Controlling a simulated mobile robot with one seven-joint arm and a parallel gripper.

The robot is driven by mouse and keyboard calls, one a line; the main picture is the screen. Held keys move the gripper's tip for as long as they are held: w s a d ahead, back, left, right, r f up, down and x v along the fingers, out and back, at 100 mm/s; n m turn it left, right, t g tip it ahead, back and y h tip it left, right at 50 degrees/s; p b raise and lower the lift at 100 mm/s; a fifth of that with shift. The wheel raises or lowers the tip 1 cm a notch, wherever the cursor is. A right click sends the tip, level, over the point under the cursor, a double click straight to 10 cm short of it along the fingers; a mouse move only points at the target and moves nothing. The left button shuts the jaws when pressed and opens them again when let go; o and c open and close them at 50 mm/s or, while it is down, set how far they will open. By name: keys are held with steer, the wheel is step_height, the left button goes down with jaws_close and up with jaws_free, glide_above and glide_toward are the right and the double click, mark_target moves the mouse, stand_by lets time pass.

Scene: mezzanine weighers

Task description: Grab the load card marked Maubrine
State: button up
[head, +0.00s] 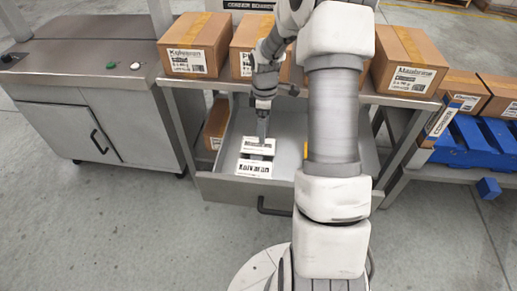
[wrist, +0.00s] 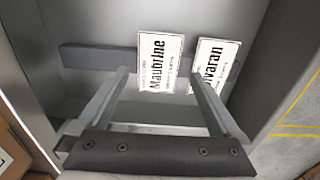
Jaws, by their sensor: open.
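The card marked Maubrine (wrist: 160,62) is white with black print and sits in an open grey drawer (head: 222,187). In the head view the card (head: 258,145) is partly covered by my gripper (head: 262,139). A second white card, reading Kalvaran (head: 254,168), is nearer the drawer's front; only the end of its name shows in the wrist view (wrist: 215,62). My gripper (wrist: 158,72) is open and empty, pointing down into the drawer. In the wrist view its fingertips lie on either side of the Maubrine card. Whether they touch it I cannot tell.
Cardboard boxes stand on the bench above the drawer, including a left box (head: 194,46) and a right box (head: 407,62) labelled like Maubrine. A grey cabinet (head: 90,110) is at left, blue pallets (head: 470,140) at right. A dark bar (wrist: 85,57) crosses the drawer by the cards.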

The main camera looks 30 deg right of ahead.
mark_target(264, 146)
step_height(264, 146, down, 7)
steer(key=b, duration=0.2)
steer(key=shift+b, duration=0.35)
steer(key=shift+r, duration=0.15)
steer(key=c, duration=1)
